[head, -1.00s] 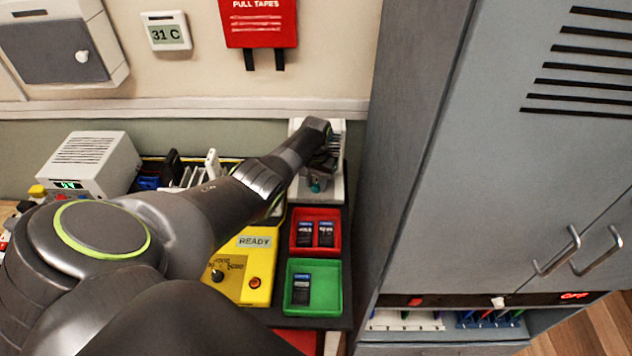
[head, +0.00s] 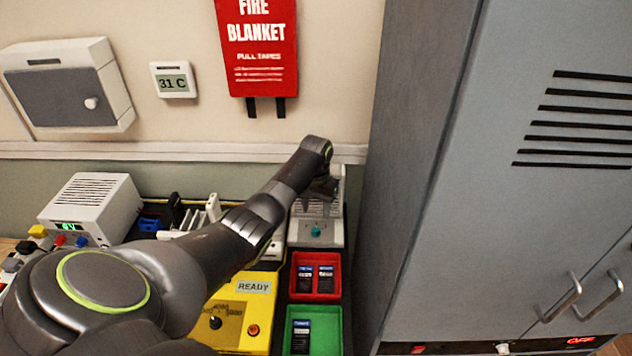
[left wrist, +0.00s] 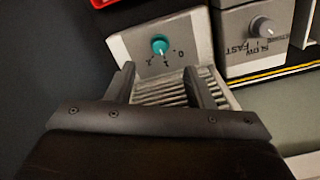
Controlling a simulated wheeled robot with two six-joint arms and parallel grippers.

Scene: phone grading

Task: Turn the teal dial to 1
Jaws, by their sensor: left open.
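The teal dial (head: 316,231) sits on the front of a pale grey device (head: 330,236) at the back, beside the cabinet. In the left wrist view the dial (left wrist: 159,45) shows whole, with marks 0, 1 and 2 along one side. Its pointer is too small to read surely. My left gripper (head: 322,188) is above the ribbed top of this device, behind the dial. In the left wrist view its two fingers (left wrist: 159,72) are apart with nothing between them, and the dial lies beyond the tips, not touched. My right gripper is in neither view.
A red tray (head: 294,289) and a green tray (head: 335,322) holding dark phones stand in front. A yellow READY box (head: 262,310) is left of them. A grey cabinet (head: 410,180) rises close on the right. A grey knobbed unit (left wrist: 240,35) stands beside the dial device.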

